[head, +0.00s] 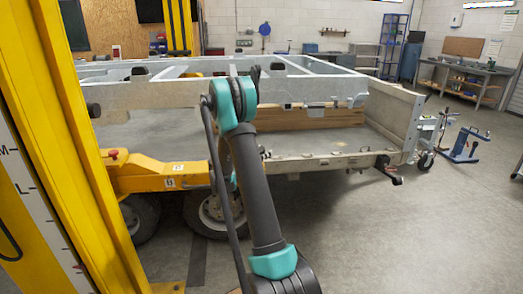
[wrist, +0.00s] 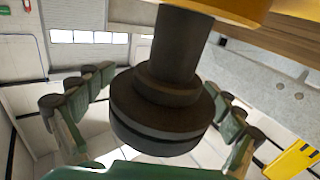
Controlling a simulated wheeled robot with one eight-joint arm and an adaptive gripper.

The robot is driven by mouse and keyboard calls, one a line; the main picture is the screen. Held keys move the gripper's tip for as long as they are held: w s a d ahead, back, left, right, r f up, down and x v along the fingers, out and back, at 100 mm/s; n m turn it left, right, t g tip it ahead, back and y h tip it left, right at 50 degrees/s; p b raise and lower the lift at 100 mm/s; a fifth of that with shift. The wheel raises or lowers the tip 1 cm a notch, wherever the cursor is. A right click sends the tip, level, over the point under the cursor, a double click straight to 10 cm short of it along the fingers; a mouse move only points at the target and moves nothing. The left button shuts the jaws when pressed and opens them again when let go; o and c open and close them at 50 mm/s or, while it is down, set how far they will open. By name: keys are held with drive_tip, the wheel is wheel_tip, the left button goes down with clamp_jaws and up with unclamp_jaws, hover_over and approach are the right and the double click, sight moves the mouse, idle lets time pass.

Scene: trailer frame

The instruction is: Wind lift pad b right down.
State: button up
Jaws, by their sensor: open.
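The dark, round, stepped lift pad (wrist: 160,112) fills the middle of the wrist view, on a thick dark stem (wrist: 178,45) that meets a yellow lift arm (wrist: 232,8) at the picture's top. No letter shows on it, so I cannot confirm it is pad b. My gripper (wrist: 158,92) is open, its green and dark fingers on both sides of the pad, with visible gaps and no clear contact. In the head view my gripper is hidden behind my own arm. A yellow lift arm (head: 158,174) also shows there, left of my arm.
The grey trailer frame (head: 190,92) and its wooden boards (head: 310,117) lie close beyond my arm. A yellow lift column (head: 65,130) stands close on the left. Wheels (head: 213,212) are beneath the trailer. The floor (head: 400,240) at the right front is clear.

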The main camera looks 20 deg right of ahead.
drive_tip(key=v, duration=1.1)
drive_tip(key=shift+s+a, duration=0.15)
drive_tip(key=shift+a, duration=0.25)
